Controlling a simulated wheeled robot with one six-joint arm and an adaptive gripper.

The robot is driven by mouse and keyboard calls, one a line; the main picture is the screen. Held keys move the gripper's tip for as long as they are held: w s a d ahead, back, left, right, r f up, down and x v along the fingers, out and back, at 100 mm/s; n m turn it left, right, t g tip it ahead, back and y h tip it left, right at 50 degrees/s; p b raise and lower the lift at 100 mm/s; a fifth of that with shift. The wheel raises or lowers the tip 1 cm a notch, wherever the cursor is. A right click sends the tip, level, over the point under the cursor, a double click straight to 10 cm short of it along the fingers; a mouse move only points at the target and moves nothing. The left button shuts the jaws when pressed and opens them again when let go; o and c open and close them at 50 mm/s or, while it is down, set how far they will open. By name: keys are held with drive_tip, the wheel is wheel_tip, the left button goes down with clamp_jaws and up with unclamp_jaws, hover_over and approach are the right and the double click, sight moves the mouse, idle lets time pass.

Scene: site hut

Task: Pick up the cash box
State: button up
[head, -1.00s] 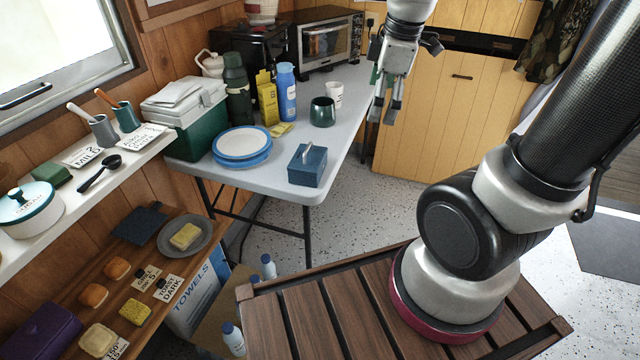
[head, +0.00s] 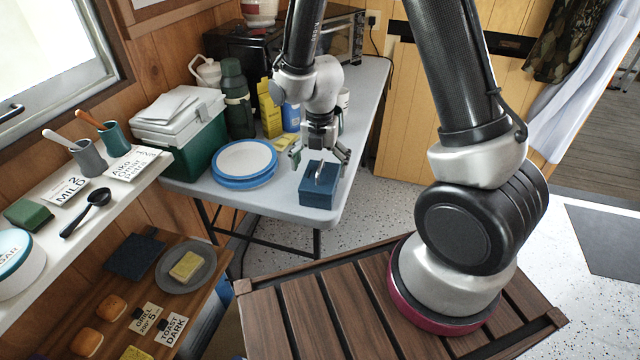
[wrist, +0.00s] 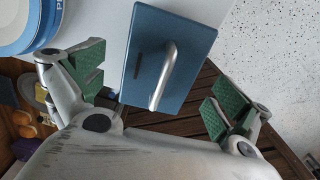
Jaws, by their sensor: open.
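The cash box (head: 318,190) is a small blue box with a silver handle on its lid. It sits near the front corner of the grey folding table (head: 268,204). My gripper (head: 319,161) is open just above and behind the box in the head view, with a finger toward each side. In the wrist view the box (wrist: 190,42) lies ahead between the green-padded fingers of my gripper (wrist: 158,87), its handle standing up. The fingers look apart from the box. Nothing is held.
Stacked blue-rimmed plates (head: 245,160) stand just left of the box. A green cooler (head: 181,140), a dark green flask (head: 237,100) and a yellow carton (head: 269,108) stand behind. The box is close to the table's front and right edges; open floor lies right.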

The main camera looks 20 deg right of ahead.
sight(320, 179)
wheel_tip(320, 179, down, 4)
drive_tip(key=shift+s+r, duration=0.1)
drive_tip(key=shift+r, duration=0.05)
drive_tip(key=shift+c, duration=0.2)
drive_tip(key=c, duration=1.4)
drive_tip(key=shift+r, duration=0.1)
